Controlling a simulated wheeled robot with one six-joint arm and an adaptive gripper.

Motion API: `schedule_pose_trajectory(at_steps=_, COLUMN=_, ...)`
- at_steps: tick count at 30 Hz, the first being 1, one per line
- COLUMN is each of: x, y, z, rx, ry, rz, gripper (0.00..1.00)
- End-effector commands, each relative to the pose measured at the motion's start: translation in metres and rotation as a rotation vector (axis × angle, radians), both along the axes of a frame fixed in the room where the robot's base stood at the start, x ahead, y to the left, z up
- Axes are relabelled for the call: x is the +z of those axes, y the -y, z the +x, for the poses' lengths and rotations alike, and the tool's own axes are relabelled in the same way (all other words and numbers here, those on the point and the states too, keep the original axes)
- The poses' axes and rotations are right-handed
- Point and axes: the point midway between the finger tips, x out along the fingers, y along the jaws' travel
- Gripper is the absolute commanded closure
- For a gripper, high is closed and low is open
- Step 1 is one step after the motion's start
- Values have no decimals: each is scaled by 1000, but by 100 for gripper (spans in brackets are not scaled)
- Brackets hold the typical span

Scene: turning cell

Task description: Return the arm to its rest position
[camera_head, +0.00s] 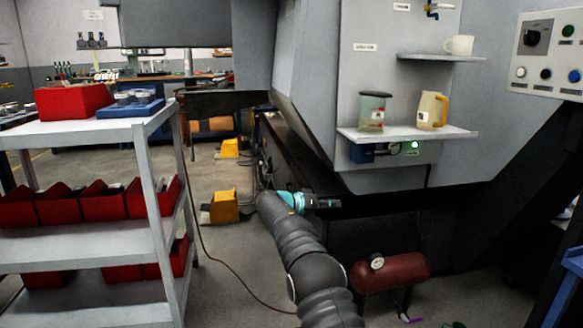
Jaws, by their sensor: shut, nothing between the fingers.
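My arm reaches up from the bottom middle of the head view, in front of the dark base of the machine. My gripper (322,203) is at the arm's far end, beyond a teal ring, and points to the right. It looks small and dark, and it is shut with nothing seen in it. It is below the small shelf on the machine and apart from the shelf's objects.
A grey shelf rack (78,131) with red bins (105,203) stands at left. A small shelf (408,133) on the machine holds a jug (432,110) and a clear container (373,111). A red tank (392,272) lies low at right. A cable crosses the floor.

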Motion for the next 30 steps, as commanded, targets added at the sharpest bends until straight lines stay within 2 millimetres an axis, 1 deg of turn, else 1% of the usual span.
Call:
schedule_pose_trajectory(at_steps=1, x=-12, y=-1, z=-5, rx=27, ry=-98, rz=28, gripper=100)
schedule_pose_trajectory(at_steps=4, x=-37, y=-2, z=-20, rx=91, ry=-298, rz=95, gripper=100)
schedule_pose_trajectory(at_steps=7, x=-51, y=-1, z=-45, rx=159, ry=-472, rz=174, gripper=100)
schedule_pose_trajectory(at_steps=11, x=-57, y=-1, z=-85, rx=247, ry=-647, rz=280, gripper=100)
schedule_pose_trajectory(at_steps=17, x=-52, y=-1, z=-155, rx=371, ry=-811, rz=432, gripper=100)
schedule_pose_trajectory(at_steps=18, x=-50, y=-2, z=-169, rx=396, ry=-833, rz=460, gripper=100)
schedule_pose_trajectory(at_steps=23, x=-39, y=-2, z=-228, rx=482, ry=-886, rz=570, gripper=100)
schedule_pose_trajectory(at_steps=24, x=-36, y=-3, z=-243, rx=500, ry=-895, rz=596, gripper=100)
schedule_pose_trajectory(at_steps=26, x=-31, y=-3, z=-265, rx=529, ry=-901, rz=634, gripper=100)
schedule_pose_trajectory(at_steps=30, x=-21, y=-4, z=-316, rx=588, ry=-898, rz=715, gripper=100)
